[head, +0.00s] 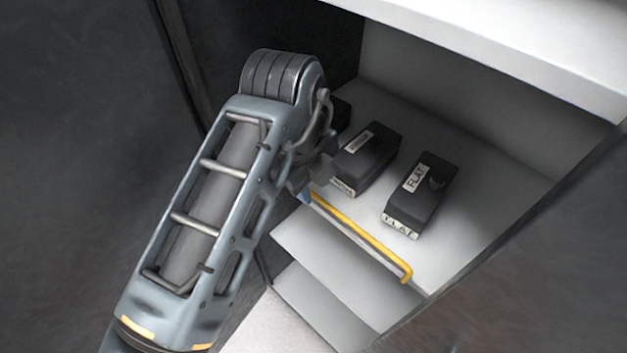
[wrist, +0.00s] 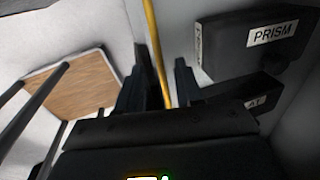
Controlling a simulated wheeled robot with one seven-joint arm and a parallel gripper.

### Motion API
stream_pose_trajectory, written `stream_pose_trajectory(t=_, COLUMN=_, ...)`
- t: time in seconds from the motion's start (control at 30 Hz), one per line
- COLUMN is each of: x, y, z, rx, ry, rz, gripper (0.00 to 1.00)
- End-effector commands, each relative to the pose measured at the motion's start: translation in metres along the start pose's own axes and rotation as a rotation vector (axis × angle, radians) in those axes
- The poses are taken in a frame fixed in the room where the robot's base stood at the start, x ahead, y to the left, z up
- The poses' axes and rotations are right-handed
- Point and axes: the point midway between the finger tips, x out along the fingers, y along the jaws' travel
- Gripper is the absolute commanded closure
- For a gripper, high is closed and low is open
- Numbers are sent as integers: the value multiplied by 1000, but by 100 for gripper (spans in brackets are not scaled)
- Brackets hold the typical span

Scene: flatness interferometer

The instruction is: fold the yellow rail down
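The yellow rail (head: 362,236) runs along the front edge of the upper shelf in the head view, with a bent end at the lower right. It seems to stand a little above the shelf edge. My gripper (head: 308,180) is at the rail's far left end, partly hidden by my arm. In the wrist view the rail (wrist: 157,50) passes between the two dark fingers of my gripper (wrist: 160,82). The fingers are apart, with a gap on both sides of the rail. I cannot tell whether either finger touches it.
Dark labelled boxes stand on the shelf (head: 465,235) behind the rail: one box (head: 425,190) at right, another (head: 368,158) near my gripper. More pale shelves (head: 325,300) lie below. A wooden-topped piece with dark legs (wrist: 70,80) shows at left in the wrist view.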

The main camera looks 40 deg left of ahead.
Motion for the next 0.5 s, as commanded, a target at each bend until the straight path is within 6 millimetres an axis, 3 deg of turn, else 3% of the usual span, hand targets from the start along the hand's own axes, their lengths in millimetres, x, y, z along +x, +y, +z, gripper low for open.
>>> stream_pose_trajectory(t=0.2, x=18, y=0, z=0, rx=-1, ry=0, rz=1, gripper=64)
stream_pose_trajectory(t=0.5, x=20, y=0, z=0, rx=0, ry=0, rz=0, gripper=65)
